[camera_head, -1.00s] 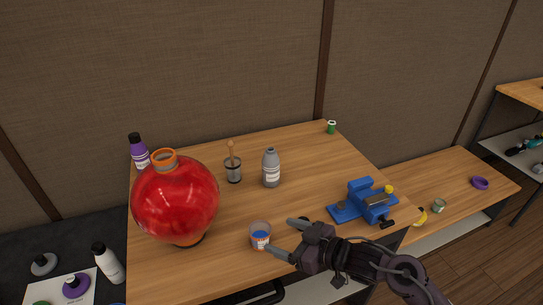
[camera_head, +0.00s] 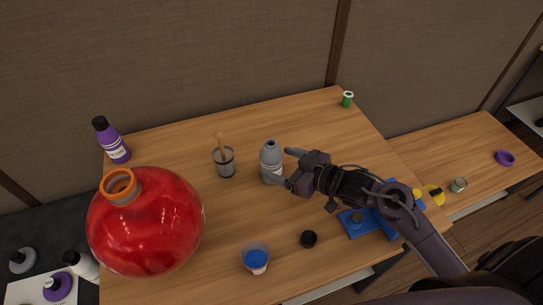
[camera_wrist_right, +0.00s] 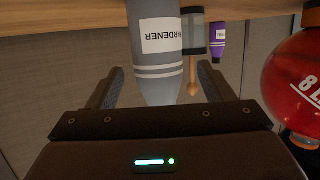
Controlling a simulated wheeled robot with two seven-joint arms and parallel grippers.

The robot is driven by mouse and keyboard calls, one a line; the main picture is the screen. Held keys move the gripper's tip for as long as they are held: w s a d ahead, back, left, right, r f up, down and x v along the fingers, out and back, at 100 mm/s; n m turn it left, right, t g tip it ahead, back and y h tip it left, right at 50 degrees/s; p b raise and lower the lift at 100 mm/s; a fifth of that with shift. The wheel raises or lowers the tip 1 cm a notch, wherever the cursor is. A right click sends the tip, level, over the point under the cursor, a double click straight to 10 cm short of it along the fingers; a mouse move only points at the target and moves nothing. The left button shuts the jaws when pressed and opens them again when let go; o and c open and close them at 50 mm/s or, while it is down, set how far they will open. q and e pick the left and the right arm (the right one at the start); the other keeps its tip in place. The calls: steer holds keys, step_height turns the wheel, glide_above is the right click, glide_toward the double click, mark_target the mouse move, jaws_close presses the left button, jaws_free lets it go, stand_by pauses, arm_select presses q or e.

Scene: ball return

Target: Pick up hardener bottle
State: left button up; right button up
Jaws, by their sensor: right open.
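The hardener bottle (camera_head: 268,162) is grey and stands upright in the middle of the wooden table. In the right wrist view the bottle (camera_wrist_right: 157,40) appears upside down with its HARDENER label showing. My right gripper (camera_head: 279,166) reaches in from the right, with its open fingers at the bottle. In the wrist view the right gripper (camera_wrist_right: 160,72) has one finger on each side of the bottle, with gaps visible, so it is not shut on it. My left gripper is not in view.
A large red jar (camera_head: 146,225) with an orange neck stands left. A cup with a wooden stick (camera_head: 225,162) is close left of the bottle. A blue-filled cup (camera_head: 256,259), a black round piece (camera_head: 308,239) and a blue vise (camera_head: 358,223) are nearer. The table's back is mostly clear.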

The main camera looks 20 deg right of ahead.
mark_target(279, 161)
steer(key=p+x, duration=0.1)
steer(key=x, duration=0.2)
steer(key=shift+w+a+r, duration=0.1)
steer(key=shift+w+r, duration=0.05)
steer(key=shift+w, duration=0.1)
steer(key=x, duration=0.2)
steer(key=shift+w+a+f, duration=0.1)
steer(key=shift+w+f, duration=0.1)
steer(key=shift+f, duration=0.1)
steer(key=c, duration=0.6)
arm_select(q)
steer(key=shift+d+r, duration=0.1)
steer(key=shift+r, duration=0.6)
arm_select(e)
steer(key=c, duration=0.6)
steer(key=shift+r, duration=0.15)
arm_select(q)
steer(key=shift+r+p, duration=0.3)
steer(key=shift+p, duration=0.15)
arm_select(e)
steer(key=shift+r, duration=9.8)
